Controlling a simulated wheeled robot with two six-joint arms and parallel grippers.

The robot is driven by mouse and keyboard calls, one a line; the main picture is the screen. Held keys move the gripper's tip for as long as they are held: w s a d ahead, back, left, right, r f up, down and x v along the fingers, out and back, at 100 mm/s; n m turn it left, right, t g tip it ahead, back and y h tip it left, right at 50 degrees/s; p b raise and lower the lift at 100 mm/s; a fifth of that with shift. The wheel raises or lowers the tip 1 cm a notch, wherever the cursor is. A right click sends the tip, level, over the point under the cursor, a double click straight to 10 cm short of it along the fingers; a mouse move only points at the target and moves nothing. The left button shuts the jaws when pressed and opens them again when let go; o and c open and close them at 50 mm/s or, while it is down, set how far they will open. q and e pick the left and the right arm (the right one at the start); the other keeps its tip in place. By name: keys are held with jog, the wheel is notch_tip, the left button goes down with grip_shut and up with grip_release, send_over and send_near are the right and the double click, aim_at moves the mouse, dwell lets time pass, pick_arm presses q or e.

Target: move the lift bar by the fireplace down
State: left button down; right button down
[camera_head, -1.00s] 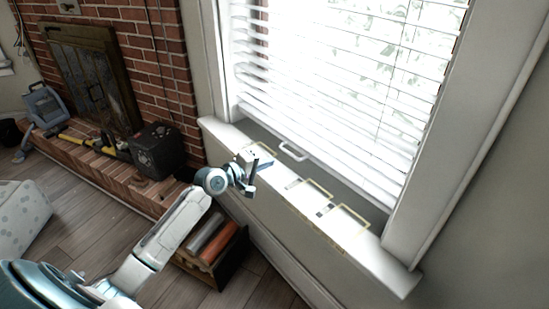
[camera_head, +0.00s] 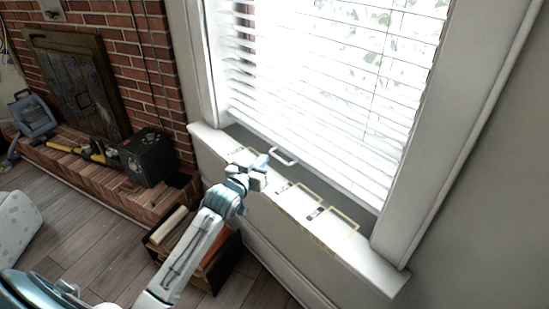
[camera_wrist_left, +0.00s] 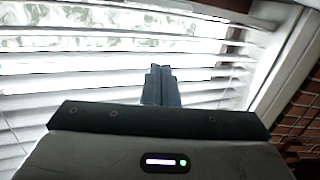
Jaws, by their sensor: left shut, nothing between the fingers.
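The lift bar (camera_head: 283,157) is a small white U-shaped handle at the foot of the window, at the lower edge of the blinds. My left gripper (camera_head: 260,163) is over the far-left part of the window sill, just left of the bar in the head view. It looks apart from the bar, though the depth gap is hard to judge. In the left wrist view its fingers (camera_wrist_left: 161,84) are together and empty, pointing at the white blinds. The bar cannot be made out there. My right gripper is not in view.
White blinds (camera_head: 330,80) cover the window above the sill (camera_head: 375,262), which has thin yellow-outlined rectangles on it. A wooden crate (camera_head: 222,268) stands on the floor below. The brick fireplace hearth (camera_head: 95,180) with a black box (camera_head: 147,157) is at left.

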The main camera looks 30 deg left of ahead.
pick_arm(q)
jog(key=w, duration=0.8)
send_over(275, 178)
jog(key=shift+a+f, duration=0.1)
jog(key=shift+f, duration=2.2)
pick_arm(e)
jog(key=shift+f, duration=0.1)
